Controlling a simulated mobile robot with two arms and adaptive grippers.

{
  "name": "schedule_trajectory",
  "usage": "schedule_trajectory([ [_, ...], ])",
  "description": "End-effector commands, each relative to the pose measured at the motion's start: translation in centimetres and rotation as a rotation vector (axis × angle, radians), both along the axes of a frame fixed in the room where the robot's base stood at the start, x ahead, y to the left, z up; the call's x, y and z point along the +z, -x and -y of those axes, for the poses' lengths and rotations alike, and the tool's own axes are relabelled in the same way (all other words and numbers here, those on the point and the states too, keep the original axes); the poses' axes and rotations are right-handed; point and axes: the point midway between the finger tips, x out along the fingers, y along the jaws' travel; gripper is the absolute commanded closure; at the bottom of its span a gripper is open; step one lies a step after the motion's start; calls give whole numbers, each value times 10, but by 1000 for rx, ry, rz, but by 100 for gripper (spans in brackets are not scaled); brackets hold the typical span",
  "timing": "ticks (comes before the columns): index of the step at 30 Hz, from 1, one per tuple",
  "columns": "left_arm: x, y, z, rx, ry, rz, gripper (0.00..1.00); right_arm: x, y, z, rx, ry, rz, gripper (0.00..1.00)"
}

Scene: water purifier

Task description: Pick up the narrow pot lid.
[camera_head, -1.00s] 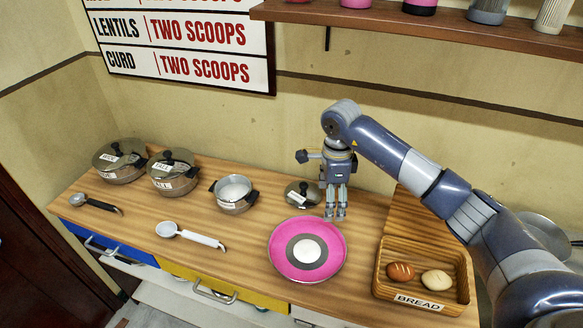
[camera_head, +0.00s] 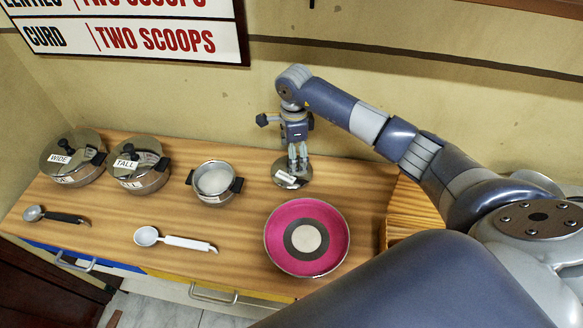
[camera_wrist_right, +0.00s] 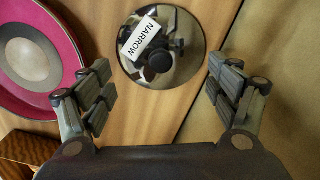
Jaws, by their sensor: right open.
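The narrow pot lid (camera_head: 283,176) lies on the wooden counter, to the right of the open pot. In the right wrist view the lid (camera_wrist_right: 187,72) is a shiny steel disc with a black knob and a white label reading NARROW. My right gripper (camera_head: 298,163) points down over the lid in the head view. In the right wrist view the right gripper (camera_wrist_right: 165,88) is open and empty, its fingers to either side of the lid and apart from it. My left gripper is not in view.
An open pot (camera_head: 214,183) stands left of the lid. Lidded pots labelled WIDE (camera_head: 73,160) and TALL (camera_head: 137,165) stand further left. A pink plate (camera_head: 337,237) lies in front of the lid, with a white-handled scoop (camera_head: 185,242) to its left.

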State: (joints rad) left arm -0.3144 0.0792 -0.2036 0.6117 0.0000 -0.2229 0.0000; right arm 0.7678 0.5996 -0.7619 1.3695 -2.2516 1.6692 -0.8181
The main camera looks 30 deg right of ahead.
Motion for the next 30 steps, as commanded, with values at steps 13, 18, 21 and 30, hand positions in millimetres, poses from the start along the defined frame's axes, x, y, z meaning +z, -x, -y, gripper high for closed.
schedule_trajectory([
  [13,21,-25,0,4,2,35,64,-45,-2,-5,1,1,0,18],
  [18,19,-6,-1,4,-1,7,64,-45,-2,-5,1,1,0,22],
  [21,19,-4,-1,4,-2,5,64,-45,-2,-4,1,1,0,45],
  [30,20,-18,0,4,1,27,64,-46,-1,-4,1,1,-2,100],
])
